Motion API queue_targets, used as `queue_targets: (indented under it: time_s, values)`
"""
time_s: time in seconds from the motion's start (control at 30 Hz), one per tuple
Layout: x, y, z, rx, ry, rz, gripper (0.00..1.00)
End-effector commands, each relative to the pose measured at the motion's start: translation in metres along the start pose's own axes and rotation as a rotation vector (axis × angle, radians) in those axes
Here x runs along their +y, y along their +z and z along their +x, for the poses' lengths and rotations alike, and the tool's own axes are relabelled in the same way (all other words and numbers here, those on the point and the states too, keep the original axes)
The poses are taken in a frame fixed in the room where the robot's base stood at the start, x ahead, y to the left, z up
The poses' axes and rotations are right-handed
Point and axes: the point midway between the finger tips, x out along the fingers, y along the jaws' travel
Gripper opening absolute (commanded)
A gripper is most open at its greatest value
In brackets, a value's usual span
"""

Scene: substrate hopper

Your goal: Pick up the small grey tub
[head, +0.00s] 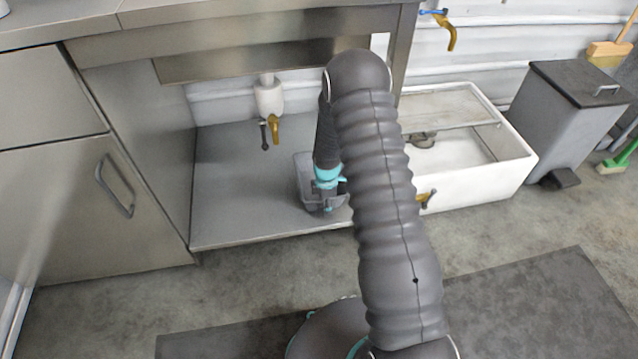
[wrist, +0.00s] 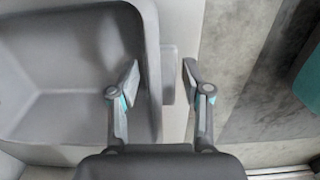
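The small grey tub (head: 304,172) stands on the low shelf under the counter, partly hidden behind my arm. In the wrist view the tub (wrist: 60,128) fills the left side; its inside shows no contents. My gripper (head: 329,203) is at the tub's near right side, pointing down. In the wrist view my gripper (wrist: 160,82) is open, with its left finger at the tub's rim and its right finger outside. A small grey tab on the tub's side (wrist: 168,75) lies between the fingers, with a gap to the right finger.
The grey shelf (head: 235,185) has free room left of the tub. A drain pipe with a brass tap (head: 273,128) hangs above it. A white basin (head: 480,180) stands to the right, with a grey pedal bin (head: 575,110) beyond. A dark mat (head: 520,300) lies in front.

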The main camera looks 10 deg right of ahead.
Motion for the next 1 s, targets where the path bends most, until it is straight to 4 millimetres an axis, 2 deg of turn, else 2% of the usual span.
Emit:
queue_targets:
  time_s: [0.03,0.13,0.17,0.57,0.67,0.87,1.0]
  values:
    - [0.0,0.0,0.0,0.0,0.0,0.0,0.29]
    - [0.0,0.0,0.0,0.0,0.0,0.0,0.04]
    - [0.0,0.0,0.0,0.0,0.0,0.0,0.0]
    - [0.0,0.0,-0.003,0.0,0.001,0.0,0.0]
    - [0.001,0.0,-0.01,0.0,0.001,0.0,0.0]
    - [0.001,0.0,-0.039,0.0,0.004,0.0,0.0]
    - [-0.03,0.0,-0.036,0.0,-0.003,0.0,0.0]
